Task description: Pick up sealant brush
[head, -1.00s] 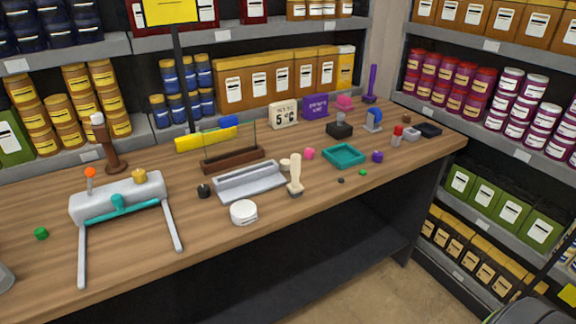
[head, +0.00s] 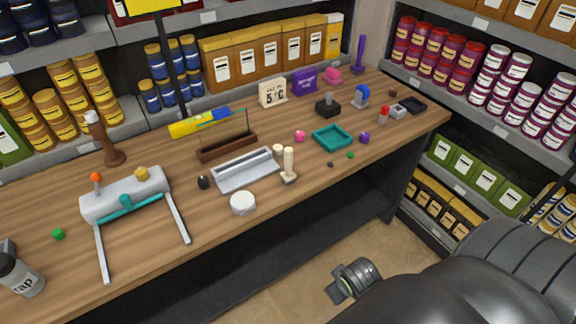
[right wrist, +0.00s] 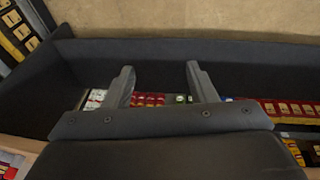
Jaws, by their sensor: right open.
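A cream-handled upright thing (head: 289,166) with a dark foot stands near the middle of the table; it looks like the sealant brush. It stands just right of a grey tray-like holder (head: 246,170) and behind a round white tin. My right gripper (right wrist: 159,75) is open and empty in the right wrist view, its two fingers apart. In the head view, my right arm is low at the right, off the table's front edge, and its fingers are hard to make out. The brush cannot be made out in the wrist view. My left gripper is not in view.
Close by are the white tin (head: 243,203), a teal tray (head: 332,137) and a brown rack (head: 227,146). A grey device with legs (head: 126,194) and a grey bottle (head: 22,276) stand left. The wooden table front (head: 330,190) right of the brush is mostly clear.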

